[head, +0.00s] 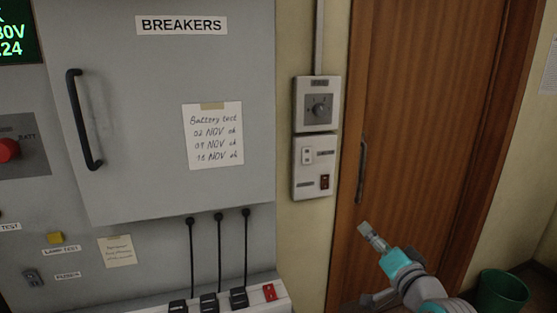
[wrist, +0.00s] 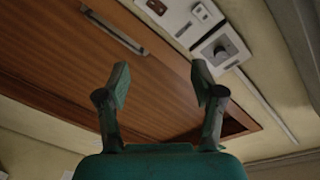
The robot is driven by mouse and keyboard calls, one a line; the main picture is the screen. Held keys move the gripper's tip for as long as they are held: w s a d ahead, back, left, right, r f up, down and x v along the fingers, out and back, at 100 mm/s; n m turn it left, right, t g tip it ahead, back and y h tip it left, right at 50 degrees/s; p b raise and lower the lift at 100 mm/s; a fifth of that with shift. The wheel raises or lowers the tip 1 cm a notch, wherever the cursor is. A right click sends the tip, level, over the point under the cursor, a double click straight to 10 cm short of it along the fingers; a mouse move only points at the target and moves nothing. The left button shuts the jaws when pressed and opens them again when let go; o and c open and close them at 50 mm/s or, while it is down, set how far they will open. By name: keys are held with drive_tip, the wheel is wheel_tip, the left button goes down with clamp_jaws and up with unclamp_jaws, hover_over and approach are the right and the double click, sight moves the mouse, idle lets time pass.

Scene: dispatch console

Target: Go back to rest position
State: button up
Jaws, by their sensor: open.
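My gripper (wrist: 160,85) is open and empty in the wrist view, its two fingers apart with nothing between them. In the head view my gripper (head: 366,232) is at the lower right, in front of the brown wooden door (head: 425,130). The door also fills much of the wrist view (wrist: 150,75). The gripper appears clear of the door and of the wall boxes, though its exact distance from the door is hard to tell.
A grey breaker cabinet (head: 150,190) with a black handle (head: 84,120) stands at left, its door shut. A wall box with a dial (head: 318,108) and a switch panel (head: 315,167) are between cabinet and door. A green bin (head: 502,292) stands at lower right.

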drive_tip(key=s+a+f+n+g+h, duration=0.1)
drive_tip(key=s+a+f+h, duration=0.15)
drive_tip(key=s+f, duration=2.2)
drive_tip(key=s+a+n+g, duration=0.1)
drive_tip(key=s+n, duration=0.5)
drive_tip(key=s, duration=2.2)
drive_tip(key=shift+g+h, duration=0.4)
drive_tip(key=shift+h, duration=0.05)
idle(1.4)
